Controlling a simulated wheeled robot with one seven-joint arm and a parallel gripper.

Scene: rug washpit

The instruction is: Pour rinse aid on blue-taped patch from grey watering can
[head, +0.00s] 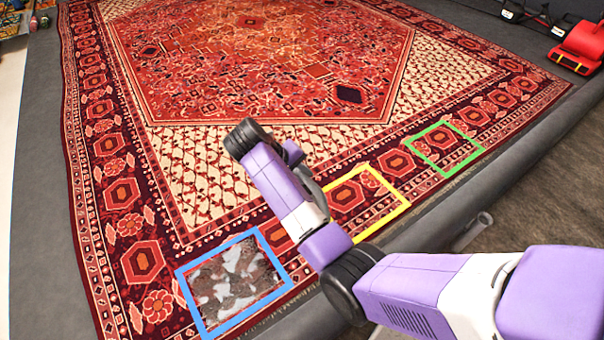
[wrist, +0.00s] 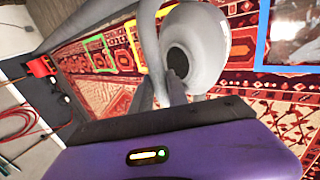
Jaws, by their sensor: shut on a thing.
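In the wrist view, my gripper (wrist: 168,88) is shut on the grey watering can (wrist: 203,48), apparently by its handle. The can's dark round opening faces the camera, and a long grey tube that looks like its spout runs up past the top edge. The blue-taped patch (head: 237,320) lies on the rug border at the lower left of the head view. Inside the tape the rug is blotched pale and dark. The blue tape also shows at the right of the wrist view (wrist: 262,42).
A yellow-taped patch (head: 392,220) and a green-taped patch (head: 447,168) lie farther right along the patterned rug (head: 195,165). A grey raised edge (head: 425,222) runs along the rug's near side. A red machine (head: 583,45) stands at the upper right.

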